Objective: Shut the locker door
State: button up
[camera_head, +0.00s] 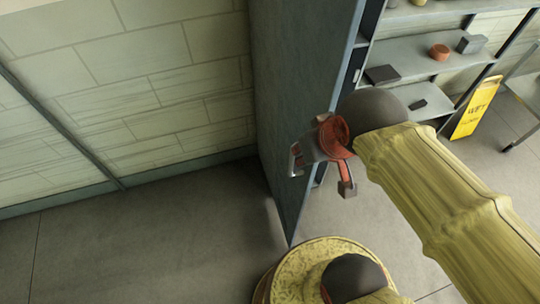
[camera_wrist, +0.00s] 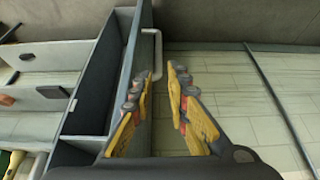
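The locker door (camera_head: 295,70) looks like the tall blue-grey panel standing open, its face towards the pale wall. In the wrist view the panel (camera_wrist: 108,70) runs down from the top centre, with a light bar handle (camera_wrist: 156,55) on its wall-facing side. My gripper (camera_head: 322,172) is at the panel's free edge in the head view. In the wrist view my gripper (camera_wrist: 156,82) has its yellow fingers apart, with nothing seen held between them. The handle lies just beyond the left fingertip; I cannot tell whether they touch.
Open shelves (camera_head: 420,55) with a brown pot (camera_head: 439,52) and dark boxes stand to the right of the panel. A yellow floor sign (camera_head: 474,108) stands farther right. The floor (camera_head: 150,245) between the panel and the tiled wall (camera_head: 130,80) is clear.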

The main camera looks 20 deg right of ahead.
jog(key=shift+w+a, duration=0.25)
jog(key=shift+a, duration=0.55)
jog(key=shift+c, duration=1.1)
jog(key=shift+w+d+r+n+p, duration=0.15)
jog(key=shift+w+d+n+p, duration=0.15)
jog(key=shift+d+p, duration=0.1)
grip_shut()
jog(key=w+a+f+n+g+h+p, duration=0.1)
jog(key=w+a+f+n+g+p, duration=0.2)
jog(key=w+n+p, duration=0.25)
jog(key=w+a+f+n+g+h+p, duration=0.1)
jog(key=w+a+f+n+g+p, duration=0.3)
jog(key=w+p, duration=0.25)
jog(key=s+d+f, duration=0.2)
jog(key=d+f, duration=0.3)
jog(key=f, duration=0.5)
jog(key=shift+s+b, duration=0.4)
jog(key=shift+b, duration=0.05)
jog(key=shift+f, duration=0.1)
